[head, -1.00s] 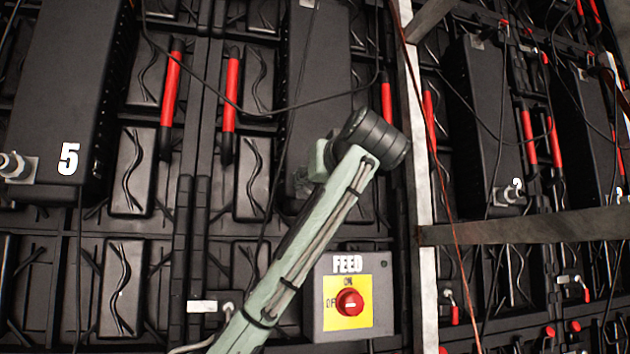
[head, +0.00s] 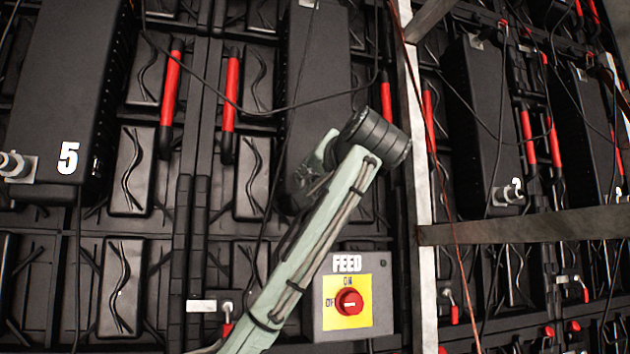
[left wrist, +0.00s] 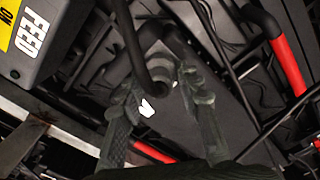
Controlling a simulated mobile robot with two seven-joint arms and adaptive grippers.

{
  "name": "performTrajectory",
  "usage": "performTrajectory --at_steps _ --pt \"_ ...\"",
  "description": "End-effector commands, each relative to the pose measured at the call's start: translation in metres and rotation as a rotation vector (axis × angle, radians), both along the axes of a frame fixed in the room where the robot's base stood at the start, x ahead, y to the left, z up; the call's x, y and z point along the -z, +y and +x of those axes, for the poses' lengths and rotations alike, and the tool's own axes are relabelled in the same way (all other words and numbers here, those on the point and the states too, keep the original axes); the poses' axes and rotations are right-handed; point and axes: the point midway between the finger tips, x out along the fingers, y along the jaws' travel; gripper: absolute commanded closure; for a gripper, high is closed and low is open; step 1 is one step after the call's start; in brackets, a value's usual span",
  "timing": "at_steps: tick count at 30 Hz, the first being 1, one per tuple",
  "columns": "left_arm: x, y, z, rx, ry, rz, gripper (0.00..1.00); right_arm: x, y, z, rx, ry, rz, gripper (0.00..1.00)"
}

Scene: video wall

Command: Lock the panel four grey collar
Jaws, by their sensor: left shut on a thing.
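The panel four box (head: 318,75) is the black box behind my left arm in the head view; my arm covers its lower end. In the left wrist view, the grey collar (left wrist: 166,86) sits at the end of a black cable, between the fingers of my left gripper (left wrist: 163,92). The fingers are shut on it from both sides. A white mark beside it is part of a number, mostly hidden. In the head view my left gripper (head: 308,180) is partly hidden behind my own wrist, and the collar is not visible there. My right gripper is not in view.
A grey FEED switch box (head: 349,297) with a red knob is below my left wrist. Panel five (head: 75,80) with its own collar (head: 14,165) is at the left. Loose black cables cross the wall. A pale upright post (head: 418,150) stands just right of my wrist.

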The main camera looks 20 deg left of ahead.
Motion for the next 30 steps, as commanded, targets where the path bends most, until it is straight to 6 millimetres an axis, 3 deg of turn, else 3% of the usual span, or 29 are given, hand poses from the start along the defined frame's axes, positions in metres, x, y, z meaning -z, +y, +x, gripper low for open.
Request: performTrajectory --at_steps 12,28,29,30 --pt "-0.0004 -0.0009 0.0002 0.002 0.102 0.155 0.95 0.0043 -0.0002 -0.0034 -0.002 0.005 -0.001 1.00" --pt "-0.0004 -0.0012 0.0002 0.002 0.116 0.176 0.95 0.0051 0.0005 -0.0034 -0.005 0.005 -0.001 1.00" --pt "-0.0004 -0.0012 0.0002 0.002 0.116 0.176 0.64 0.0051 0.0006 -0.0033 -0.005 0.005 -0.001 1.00" --pt "-0.0004 -0.0012 0.0002 0.002 0.116 0.176 0.59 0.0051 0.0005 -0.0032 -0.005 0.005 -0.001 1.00"
